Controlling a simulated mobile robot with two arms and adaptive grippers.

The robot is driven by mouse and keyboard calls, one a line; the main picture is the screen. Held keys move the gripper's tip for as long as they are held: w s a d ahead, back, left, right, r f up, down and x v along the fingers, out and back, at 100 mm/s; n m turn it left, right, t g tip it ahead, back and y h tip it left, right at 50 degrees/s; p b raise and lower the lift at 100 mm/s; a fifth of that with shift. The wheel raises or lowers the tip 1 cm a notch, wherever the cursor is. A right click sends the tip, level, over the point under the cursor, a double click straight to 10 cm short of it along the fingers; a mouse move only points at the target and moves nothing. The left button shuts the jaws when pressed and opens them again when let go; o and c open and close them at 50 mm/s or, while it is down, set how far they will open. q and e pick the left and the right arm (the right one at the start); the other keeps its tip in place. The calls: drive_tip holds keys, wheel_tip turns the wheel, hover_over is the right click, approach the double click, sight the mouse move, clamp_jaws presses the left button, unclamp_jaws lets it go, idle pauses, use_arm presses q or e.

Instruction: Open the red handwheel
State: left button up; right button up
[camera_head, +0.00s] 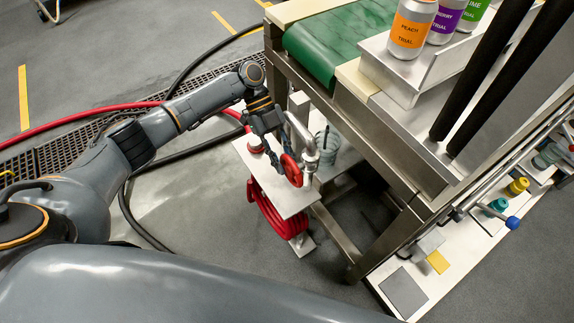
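The red handwheel (291,171) is on a silver pipe valve (309,160) above a small white table. My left gripper (272,154) reaches down from the upper left. Its dark fingers are right at the left side of the handwheel, overlapping it or very close. I cannot tell whether they touch or grip the rim. The fingertips are small and partly merge with the wheel. My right gripper is out of view.
The conveyor frame (350,112) stands close on the right. Cans (410,28) stand on a metal shelf. Red and black hoses cross the floor at left.

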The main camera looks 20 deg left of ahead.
use_arm(q)
drive_tip(key=v, duration=0.9)
drive_tip(key=shift+a+r, duration=0.25)
drive_tip(key=shift+r, duration=0.05)
drive_tip(key=shift+w, duration=0.15)
